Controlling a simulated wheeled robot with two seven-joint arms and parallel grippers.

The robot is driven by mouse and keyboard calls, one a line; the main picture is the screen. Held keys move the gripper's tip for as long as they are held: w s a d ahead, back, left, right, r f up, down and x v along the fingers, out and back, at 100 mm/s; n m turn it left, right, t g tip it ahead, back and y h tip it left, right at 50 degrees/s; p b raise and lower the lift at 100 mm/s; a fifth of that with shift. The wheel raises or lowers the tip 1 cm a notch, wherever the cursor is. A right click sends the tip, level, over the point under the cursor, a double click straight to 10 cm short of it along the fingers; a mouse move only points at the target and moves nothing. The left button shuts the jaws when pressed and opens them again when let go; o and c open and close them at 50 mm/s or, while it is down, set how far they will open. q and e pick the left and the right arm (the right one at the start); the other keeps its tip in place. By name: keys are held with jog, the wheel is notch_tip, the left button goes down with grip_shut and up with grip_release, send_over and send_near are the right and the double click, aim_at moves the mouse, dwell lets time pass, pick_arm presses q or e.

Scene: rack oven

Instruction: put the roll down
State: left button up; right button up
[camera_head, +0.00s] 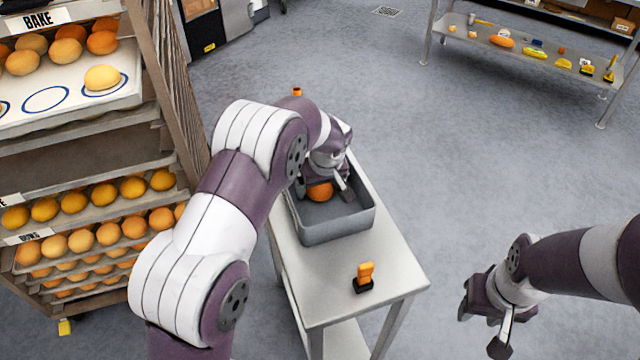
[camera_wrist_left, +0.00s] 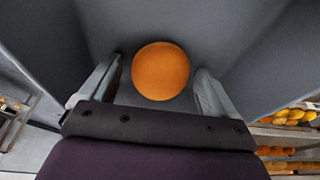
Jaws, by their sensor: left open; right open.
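The roll (camera_head: 320,191) is round and orange-brown and lies inside the grey bin (camera_head: 345,231) on the small steel table. In the left wrist view the roll (camera_wrist_left: 160,71) sits between the two fingers, with a gap visible at each side. My left gripper (camera_head: 325,188) is inside the bin around the roll, open. Its wrist hides part of the bin's far end. My right gripper (camera_head: 484,328) is open and empty, off to the right of the table above the floor.
A rack (camera_head: 160,80) with several trays of rolls stands at the left; its upper tray (camera_head: 60,118) has ringed spots. An orange-and-black object (camera_head: 364,277) stands on the table's near end. A shelf (camera_head: 540,65) with assorted items is at the far right. The floor between is clear.

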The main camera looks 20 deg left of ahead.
pick_arm(q)
jog(key=p+v, duration=0.1)
jog(key=v, duration=1.1)
jog(key=s+a+f+m, duration=0.1)
jog(key=s+m, duration=0.1)
jog(key=s, duration=0.5)
jog(key=s+a+f+m+g+h, duration=0.1)
jog(key=s+a+f+m, duration=0.1)
jog(key=s, duration=0.6)
jog(key=s+a+f+m+h, duration=0.1)
jog(key=s+m, duration=0.2)
jog(key=s, duration=0.5)
jog(key=shift+a+f, duration=0.2)
jog(key=shift+f, duration=0.15)
jog(key=shift+s, duration=0.1)
